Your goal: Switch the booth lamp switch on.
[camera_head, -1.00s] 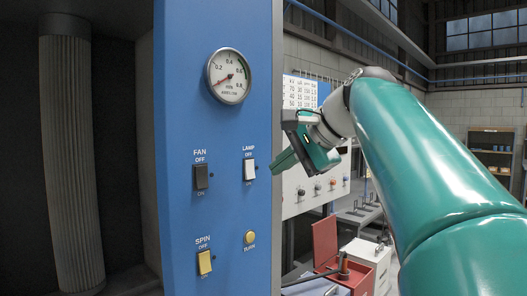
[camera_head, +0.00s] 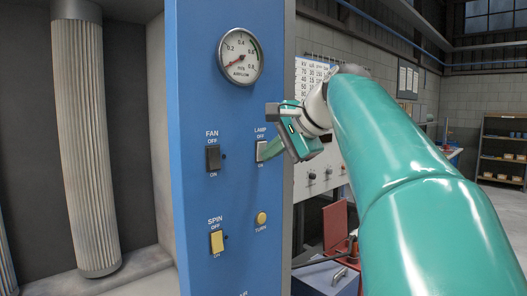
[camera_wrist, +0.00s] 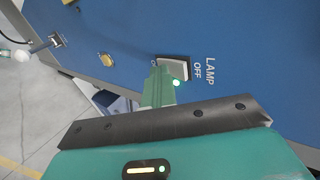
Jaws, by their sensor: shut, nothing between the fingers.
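The booth lamp switch (camera_head: 260,148) is a pale rocker on the blue panel (camera_head: 198,110), under the label LAMP OFF. In the wrist view the switch (camera_wrist: 173,66) shows with a bright green light beside it. My gripper (camera_head: 267,151) is shut and empty, its green fingertips at the ON end of the switch; they also show in the wrist view (camera_wrist: 159,84). They appear to touch the switch, and they cover part of it. The booth interior with its pleated tube (camera_head: 88,150) is brightly lit.
A dark FAN switch (camera_head: 213,158) lies left of the lamp switch. A yellow SPIN switch (camera_head: 217,242) and a round yellow TURN button (camera_head: 261,218) sit below. An airflow gauge (camera_head: 240,54) is above.

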